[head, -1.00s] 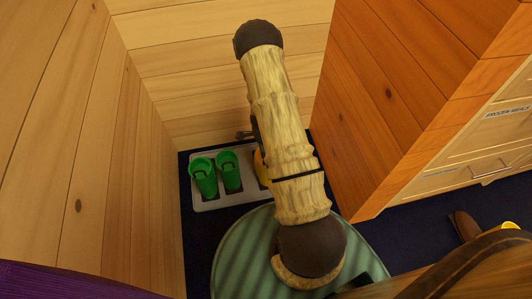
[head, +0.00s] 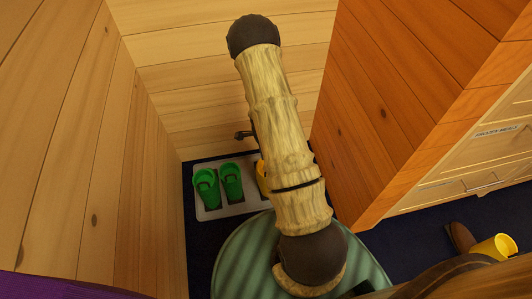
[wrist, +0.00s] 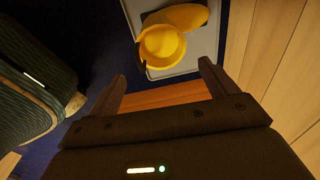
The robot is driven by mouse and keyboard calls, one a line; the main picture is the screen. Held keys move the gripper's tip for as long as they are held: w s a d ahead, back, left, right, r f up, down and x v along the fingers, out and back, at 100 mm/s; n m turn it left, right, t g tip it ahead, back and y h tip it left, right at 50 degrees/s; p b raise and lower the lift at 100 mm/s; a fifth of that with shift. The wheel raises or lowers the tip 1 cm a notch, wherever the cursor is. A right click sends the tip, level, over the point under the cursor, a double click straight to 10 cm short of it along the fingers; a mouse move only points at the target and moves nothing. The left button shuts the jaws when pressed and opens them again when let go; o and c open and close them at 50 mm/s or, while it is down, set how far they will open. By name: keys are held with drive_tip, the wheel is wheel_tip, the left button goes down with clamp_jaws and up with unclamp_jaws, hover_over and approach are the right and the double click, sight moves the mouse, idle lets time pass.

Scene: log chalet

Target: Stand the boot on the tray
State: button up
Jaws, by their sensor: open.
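The grey tray (head: 237,209) lies on the dark blue floor against the back wall. A yellow boot (wrist: 163,46) stands upright on it in the wrist view, opening toward the camera and toe to the upper right; in the head view my arm hides most of this boot (head: 262,177). My gripper (wrist: 162,72) is open and empty, its fingertips just short of the boot in the picture, with no clear contact.
Two green boots (head: 207,187) (head: 231,183) stand on the tray's left part. A wooden cabinet (head: 410,110) rises to the right, a plank wall (head: 150,130) to the left. A round green striped surface (head: 240,265) is in front.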

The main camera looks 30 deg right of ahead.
drive_tip(key=s+a+r+n, duration=0.1)
drive_tip(key=a+r+n, duration=0.2)
drive_tip(key=r, duration=0.3)
drive_tip(key=a+r+n+t+y, duration=0.1)
drive_tip(key=a+r+n, duration=0.1)
drive_tip(key=r+n, duration=0.25)
drive_tip(key=s+a+r+n, duration=0.1)
drive_tip(key=a+r+n, duration=0.2)
drive_tip(key=r, duration=0.4)
drive_tip(key=s+a+r+n+t, duration=0.1)
drive_tip(key=s+a+r+n, duration=0.3)
drive_tip(key=s+r+n, duration=0.6)
drive_tip(key=shift+a+r+n, duration=0.3)
drive_tip(key=shift+r+n, duration=0.05)
drive_tip(key=shift+r, duration=0.15)
